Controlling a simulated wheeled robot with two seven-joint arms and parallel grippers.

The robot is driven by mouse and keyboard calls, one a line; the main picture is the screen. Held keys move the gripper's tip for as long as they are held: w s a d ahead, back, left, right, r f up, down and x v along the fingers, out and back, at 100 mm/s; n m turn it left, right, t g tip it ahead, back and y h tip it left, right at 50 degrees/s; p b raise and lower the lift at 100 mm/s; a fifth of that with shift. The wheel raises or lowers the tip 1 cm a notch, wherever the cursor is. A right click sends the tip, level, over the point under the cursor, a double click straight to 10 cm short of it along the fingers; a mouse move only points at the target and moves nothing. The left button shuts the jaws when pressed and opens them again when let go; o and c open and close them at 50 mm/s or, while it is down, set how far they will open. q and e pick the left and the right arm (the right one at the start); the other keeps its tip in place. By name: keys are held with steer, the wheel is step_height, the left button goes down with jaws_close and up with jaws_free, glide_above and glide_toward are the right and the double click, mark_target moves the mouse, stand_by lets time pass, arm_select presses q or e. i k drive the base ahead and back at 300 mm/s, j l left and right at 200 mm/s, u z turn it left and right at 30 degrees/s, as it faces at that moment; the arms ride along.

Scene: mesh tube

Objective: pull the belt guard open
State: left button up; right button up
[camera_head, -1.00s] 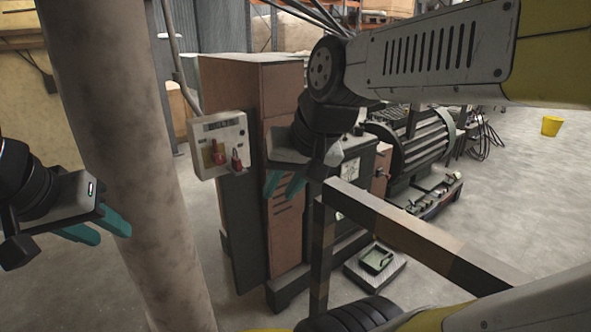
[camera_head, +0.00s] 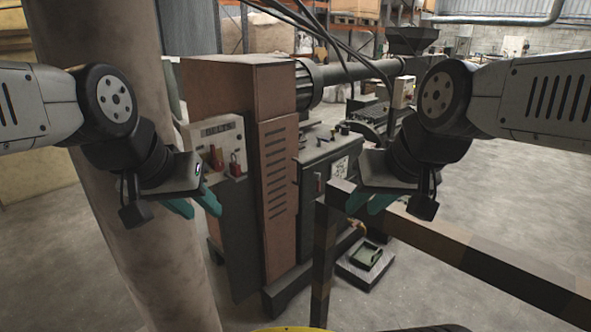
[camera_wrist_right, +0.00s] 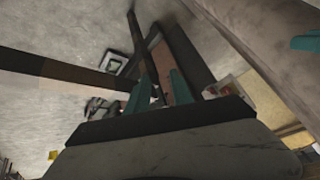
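A reddish-brown slotted panel (camera_head: 278,180), which looks like the belt guard, stands upright and closed against the tall machine cabinet (camera_head: 222,88). My left gripper (camera_head: 194,204) is open and empty, in front of the round pillar and left of the panel. My right gripper (camera_head: 370,203) is open and empty, right of the panel, by the corner of the barrier rail. In the right wrist view its teal fingers (camera_wrist_right: 160,92) are apart with nothing between them. Neither gripper appears to touch the panel.
A striped barrier rail (camera_head: 450,243) with a post crosses the front right. A thick pillar (camera_head: 115,230) stands at the left. A control box (camera_head: 217,147) with red parts is beside the cabinet. Floor at right is clear.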

mark_target(279, 164)
steer(key=i+j, duration=0.1)
steer(key=i+l+u, duration=0.1)
steer(key=l, duration=0.25)
steer(key=i+l, duration=0.35)
steer(key=i+l+u, duration=0.15)
steer(key=i+l, duration=0.05)
steer(key=l, duration=0.1)
